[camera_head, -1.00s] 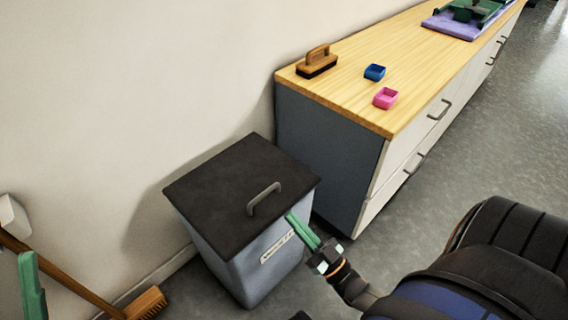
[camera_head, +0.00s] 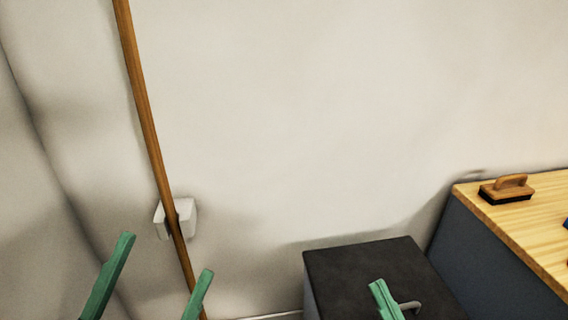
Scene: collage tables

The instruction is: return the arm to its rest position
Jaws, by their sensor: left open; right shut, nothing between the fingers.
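My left gripper (camera_head: 163,254) is at the lower left of the head view, its two green fingers wide apart and nothing between them. The broom's wooden handle (camera_head: 148,140) passes behind and between those fingers; I cannot judge the gap in depth. My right gripper (camera_head: 381,292) shows at the bottom as green fingers held together. It appears in front of the bin's dark lid (camera_head: 350,265), beside the lid's grey handle (camera_head: 411,305). Both arms behind the grippers are out of the frame.
The broom leans by a white wall holder (camera_head: 187,217). The bin stands against the pale wall (camera_head: 330,110). A wooden-topped cabinet (camera_head: 530,235) with a brush (camera_head: 507,189) on it is at the right. The wall area above the bin is clear.

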